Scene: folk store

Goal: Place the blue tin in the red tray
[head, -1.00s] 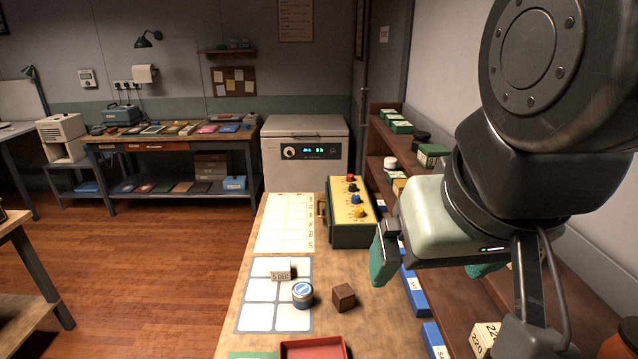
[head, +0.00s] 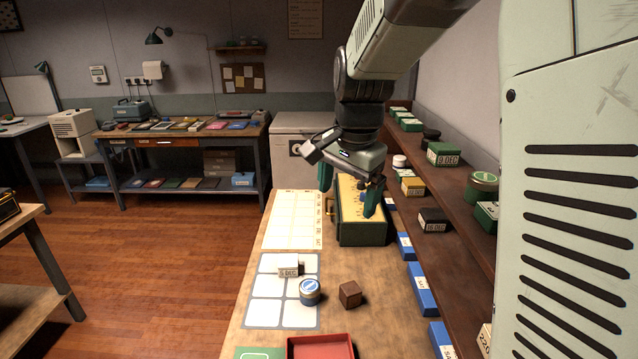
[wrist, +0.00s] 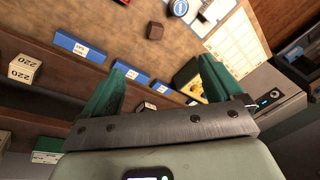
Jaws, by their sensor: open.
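The blue tin (head: 310,291) is a short round can with a blue and white lid. It stands upright on the white grid mat (head: 265,312), at the mat's right side. It also shows at the top of the wrist view (wrist: 179,8). The red tray (head: 321,346) lies at the table's near edge in the head view, partly cut off by the frame, and its visible floor is empty. My gripper (head: 347,196) is open and empty, with green fingers. It is above the yellow-topped control box, farther back than the tin and apart from it.
A brown cube (head: 350,294) sits just right of the tin. A small "5 DEC" block (head: 289,268) stands behind it. The control box (head: 362,226) stands at the back. Shelves (head: 465,262) with blue bins and boxes line the right side. A green mat (head: 258,353) lies left of the tray.

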